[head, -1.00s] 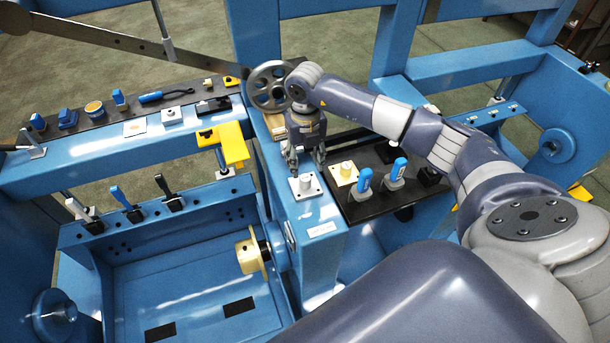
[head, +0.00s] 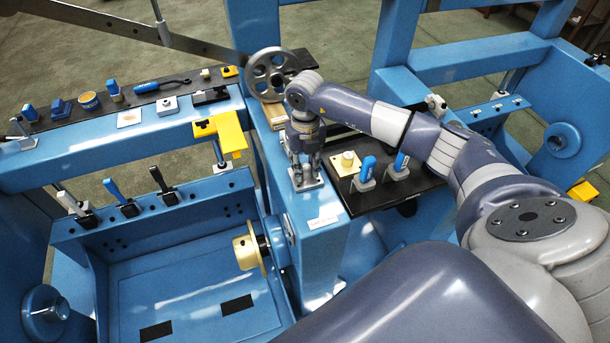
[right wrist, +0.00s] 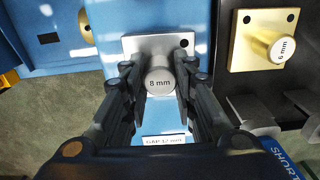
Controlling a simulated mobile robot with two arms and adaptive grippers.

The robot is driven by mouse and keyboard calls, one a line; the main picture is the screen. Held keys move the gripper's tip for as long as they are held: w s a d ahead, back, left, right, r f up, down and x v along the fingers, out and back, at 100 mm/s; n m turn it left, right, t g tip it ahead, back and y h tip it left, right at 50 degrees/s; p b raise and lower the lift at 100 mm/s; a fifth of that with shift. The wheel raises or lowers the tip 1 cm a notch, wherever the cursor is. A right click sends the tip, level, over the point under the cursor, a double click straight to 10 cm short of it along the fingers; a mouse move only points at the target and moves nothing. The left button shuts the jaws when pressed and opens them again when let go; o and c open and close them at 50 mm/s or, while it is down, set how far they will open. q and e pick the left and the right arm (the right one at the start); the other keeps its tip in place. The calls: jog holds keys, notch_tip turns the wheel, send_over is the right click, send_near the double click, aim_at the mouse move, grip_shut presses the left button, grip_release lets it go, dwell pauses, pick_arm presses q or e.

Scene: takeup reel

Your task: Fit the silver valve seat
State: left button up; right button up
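The silver valve seat (right wrist: 160,80) is a square silver plate with a round knob marked "8 mm", seen in the right wrist view. It lies on the blue post top; in the head view its plate (head: 308,184) shows under my right gripper. My right gripper (head: 305,178) points down over it. In the wrist view its fingers (right wrist: 156,80) stand open on both sides of the knob, with a small gap visible at the left; contact at the right is unclear. My left gripper is not in view.
A gold seat marked "6 mm" (right wrist: 270,45) is on the dark shelf (head: 385,203) at the right, beside blue-handled tools (head: 367,170). A handwheel (head: 268,73) stands close behind my right gripper. A yellow bracket (head: 230,133) is to the left.

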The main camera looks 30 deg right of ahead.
aim_at(305, 167)
jog(key=shift+r, duration=0.1)
jog(key=shift+r+p, duration=2.15)
jog(key=shift+r, duration=0.85)
jog(key=o, duration=0.4)
grip_shut()
